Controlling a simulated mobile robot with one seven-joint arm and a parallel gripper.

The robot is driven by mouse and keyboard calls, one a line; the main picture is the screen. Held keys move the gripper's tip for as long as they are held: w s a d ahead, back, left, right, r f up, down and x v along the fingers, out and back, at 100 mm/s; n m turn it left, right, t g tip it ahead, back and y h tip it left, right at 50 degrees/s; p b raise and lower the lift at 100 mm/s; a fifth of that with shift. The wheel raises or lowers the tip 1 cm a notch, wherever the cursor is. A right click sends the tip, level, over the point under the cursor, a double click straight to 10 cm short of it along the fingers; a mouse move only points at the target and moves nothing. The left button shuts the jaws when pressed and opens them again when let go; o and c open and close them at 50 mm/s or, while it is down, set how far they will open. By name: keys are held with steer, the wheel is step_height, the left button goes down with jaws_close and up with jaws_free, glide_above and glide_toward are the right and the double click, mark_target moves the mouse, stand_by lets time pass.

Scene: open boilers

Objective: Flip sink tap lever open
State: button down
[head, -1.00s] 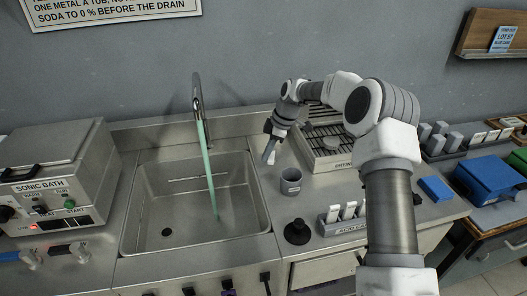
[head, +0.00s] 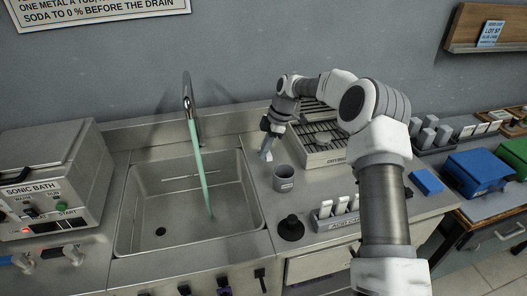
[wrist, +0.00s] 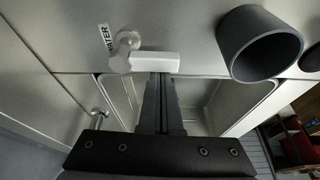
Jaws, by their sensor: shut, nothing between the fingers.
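The white tap lever (wrist: 155,62) sits on a round hub beside a WATER label in the wrist view; in the head view it is a small white piece (head: 268,156) right of the sink. My gripper (wrist: 161,78) is shut and empty, its fingertips right at the lever's lower edge; whether they touch it I cannot tell. In the head view my gripper (head: 265,148) is low over the counter. The curved metal spout (head: 188,95) stands behind the sink (head: 150,215), and a pale green stream (head: 201,170) runs from it into the basin.
A grey cup (head: 284,179) stands close to the lever and also shows in the wrist view (wrist: 262,45). A black knob (head: 291,227) and a rack of white pieces (head: 335,215) are nearer the front. A vented unit (head: 320,145) stands behind; the sonic bath (head: 45,185) is at left.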

steer(key=a, duration=0.2)
steer(key=s+a+b, duration=0.1)
steer(key=a, duration=0.1)
steer(key=shift+a+f, duration=0.1)
steer(key=shift+a, duration=0.1)
steer(key=v, duration=1)
steer(key=shift+w+d+p, duration=0.2)
steer(key=shift+w+p, duration=0.1)
steer(key=shift+p, duration=0.05)
